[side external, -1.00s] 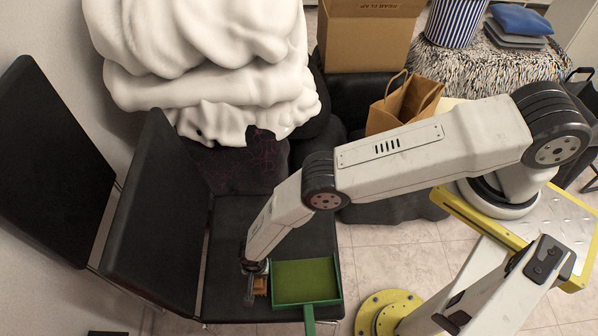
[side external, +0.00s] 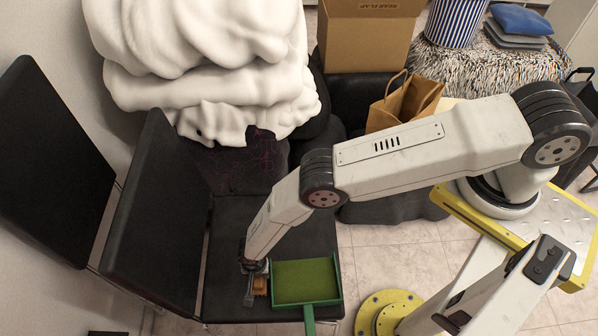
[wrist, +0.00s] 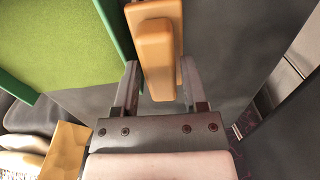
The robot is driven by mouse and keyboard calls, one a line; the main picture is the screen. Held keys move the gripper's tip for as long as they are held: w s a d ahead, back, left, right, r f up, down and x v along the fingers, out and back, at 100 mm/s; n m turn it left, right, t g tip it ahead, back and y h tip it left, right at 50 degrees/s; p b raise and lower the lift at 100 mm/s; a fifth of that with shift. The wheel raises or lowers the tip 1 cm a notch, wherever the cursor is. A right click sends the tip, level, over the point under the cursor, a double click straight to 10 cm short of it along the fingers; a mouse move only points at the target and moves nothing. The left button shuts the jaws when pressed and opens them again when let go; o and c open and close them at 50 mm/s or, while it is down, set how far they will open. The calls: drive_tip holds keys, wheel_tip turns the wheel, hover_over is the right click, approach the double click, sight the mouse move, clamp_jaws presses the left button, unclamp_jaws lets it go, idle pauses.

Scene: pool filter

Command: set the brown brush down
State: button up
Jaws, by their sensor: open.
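The brown brush (wrist: 155,50) lies between the two fingers of my gripper (wrist: 160,80) in the wrist view. The fingers are open, with a visible gap between the left finger and the brush; contact on the right side is hard to tell. In the side view the brush (side external: 260,286) is on the black chair seat (side external: 228,240), close to the left edge of the green tray. My gripper (side external: 253,292) is low over the seat there, partly hiding the brush.
The green tray (side external: 338,284) with a handle (side external: 309,319) lies on the seat's right side, beside the brush; it also shows in the wrist view (wrist: 60,45). A black chair back (side external: 155,215) rises at the left. The seat behind the tray is clear.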

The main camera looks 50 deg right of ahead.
wheel_tip(320, 180, up, 12)
drive_tip(key=shift+f, duration=0.25)
idle(0.7)
idle(0.5)
drive_tip(key=w+d+r+n, duration=0.1)
drive_tip(key=w+d+r, duration=0.1)
drive_tip(key=d+r, duration=0.45)
drive_tip(key=w+d+r+n+t, duration=0.1)
drive_tip(key=w+d+r+n, duration=0.15)
drive_tip(key=r, duration=0.75)
drive_tip(key=w+d+r+n, duration=0.1)
drive_tip(key=w+d+r, duration=0.1)
drive_tip(key=d+r, duration=0.45)
drive_tip(key=s+d+r+n+t, duration=0.1)
drive_tip(key=s+d+r+n, duration=0.3)
drive_tip(key=s+d+r, duration=0.8)
wheel_tip(320, 180, up, 3)
drive_tip(key=shift+d+f+t, duration=0.1)
drive_tip(key=shift+d+t, duration=0.2)
drive_tip(key=shift+d, duration=0.5)
